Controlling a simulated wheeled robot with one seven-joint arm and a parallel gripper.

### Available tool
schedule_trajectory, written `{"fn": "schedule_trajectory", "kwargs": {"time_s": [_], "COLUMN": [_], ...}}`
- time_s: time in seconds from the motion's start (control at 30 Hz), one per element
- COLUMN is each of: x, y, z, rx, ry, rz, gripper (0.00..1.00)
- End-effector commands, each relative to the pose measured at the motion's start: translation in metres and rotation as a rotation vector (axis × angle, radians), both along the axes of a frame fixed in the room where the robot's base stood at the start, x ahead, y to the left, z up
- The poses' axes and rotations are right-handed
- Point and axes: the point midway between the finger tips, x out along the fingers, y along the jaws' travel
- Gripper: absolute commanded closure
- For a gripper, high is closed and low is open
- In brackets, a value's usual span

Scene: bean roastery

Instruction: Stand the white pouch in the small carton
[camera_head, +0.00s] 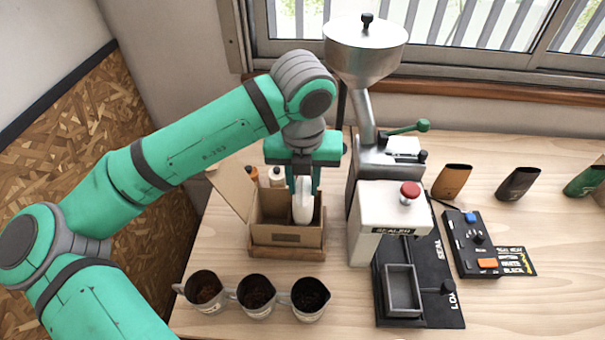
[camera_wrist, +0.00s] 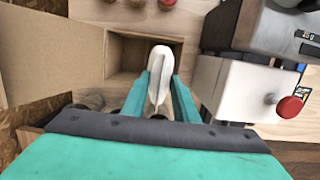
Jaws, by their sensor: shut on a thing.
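The white pouch (camera_head: 303,203) is upright in the head view, with its lower part inside the small carton (camera_head: 286,239). In the wrist view the pouch (camera_wrist: 160,68) sits between the fingers of my gripper (camera_wrist: 161,92), which is shut on it. The open carton (camera_wrist: 120,55) shows beneath and around the pouch, and the pouch is towards its right side. Whether the pouch's bottom touches the carton floor cannot be told. My gripper (camera_head: 303,180) also shows in the head view above the carton, pointing down.
Right of the carton stands the sealer (camera_head: 378,230) with a red knob, close by. Several metal cups of beans (camera_head: 257,294) stand in front. Bottles (camera_head: 276,176) stand behind the carton. An open flap (camera_head: 232,190) sticks out left. Pouches (camera_head: 452,181) stand far right.

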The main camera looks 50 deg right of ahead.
Motion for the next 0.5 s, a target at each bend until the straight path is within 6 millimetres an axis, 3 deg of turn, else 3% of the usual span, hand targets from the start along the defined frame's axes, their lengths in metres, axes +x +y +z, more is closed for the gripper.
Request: {"fn": "schedule_trajectory", "kwargs": {"time_s": [0.5], "x": [-0.001], "y": [0.0], "z": [-0.044], "rx": [0.0], "ry": [0.002], "rz": [0.0], "gripper": [1.0]}}
